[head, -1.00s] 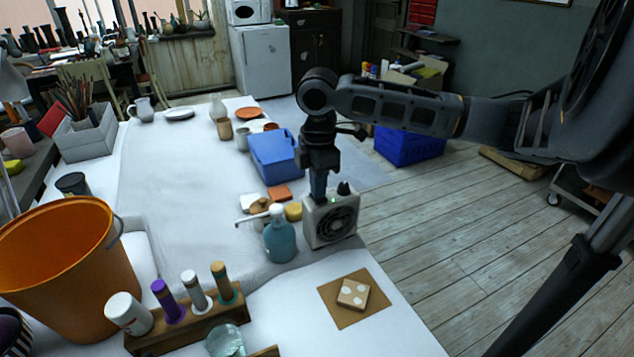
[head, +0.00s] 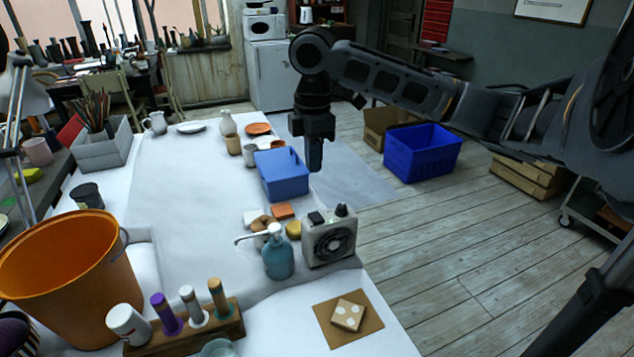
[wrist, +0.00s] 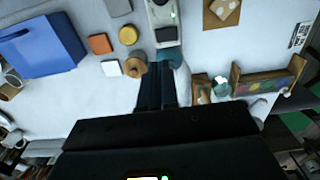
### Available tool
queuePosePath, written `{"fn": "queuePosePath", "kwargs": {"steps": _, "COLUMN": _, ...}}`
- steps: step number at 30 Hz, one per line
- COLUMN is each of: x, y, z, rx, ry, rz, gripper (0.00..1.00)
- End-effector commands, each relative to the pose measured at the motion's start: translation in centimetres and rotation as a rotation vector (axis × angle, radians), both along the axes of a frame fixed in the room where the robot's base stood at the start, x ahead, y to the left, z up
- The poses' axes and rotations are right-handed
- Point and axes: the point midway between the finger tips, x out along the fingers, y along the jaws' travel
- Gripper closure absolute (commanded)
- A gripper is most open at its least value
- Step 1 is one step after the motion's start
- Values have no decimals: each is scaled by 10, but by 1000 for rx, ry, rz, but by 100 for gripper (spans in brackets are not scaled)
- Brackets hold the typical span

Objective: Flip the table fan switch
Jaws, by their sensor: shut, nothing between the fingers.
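The table fan (head: 329,243) is a small off-white box with a round dark grille, standing upright near the table's right edge. On its top are a black rocker switch (head: 316,218) and a black knob (head: 342,210). In the wrist view the fan (wrist: 160,17) shows from above, with the dark switch (wrist: 166,34) and a small lit green light. The switch's exact tilt is too small to tell.
A teal pump bottle (head: 278,258) stands just left of the fan. A blue bin (head: 283,180) and small coloured blocks lie behind it. A wooden rack with tubes (head: 190,335) and a board with a tile (head: 335,335) are in front.

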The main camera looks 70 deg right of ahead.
Motion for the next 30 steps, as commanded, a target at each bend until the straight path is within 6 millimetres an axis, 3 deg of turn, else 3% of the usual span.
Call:
{"fn": "queuePosePath", "kwargs": {"steps": 4, "x": 2, "y": -2, "z": 17, "rx": -1, "ry": -1, "rz": 2, "gripper": 100}}
{"fn": "queuePosePath", "kwargs": {"steps": 9, "x": 2, "y": -2, "z": 25, "rx": 1, "ry": 0, "rz": 1, "gripper": 100}}
{"fn": "queuePosePath", "kwargs": {"steps": 26, "x": 2, "y": -2, "z": 25, "rx": 1, "ry": 0, "rz": 1, "gripper": 100}}
{"fn": "queuePosePath", "kwargs": {"steps": 30, "x": 13, "y": 7, "z": 22, "rx": 15, "ry": -32, "rz": 8, "gripper": 100}}
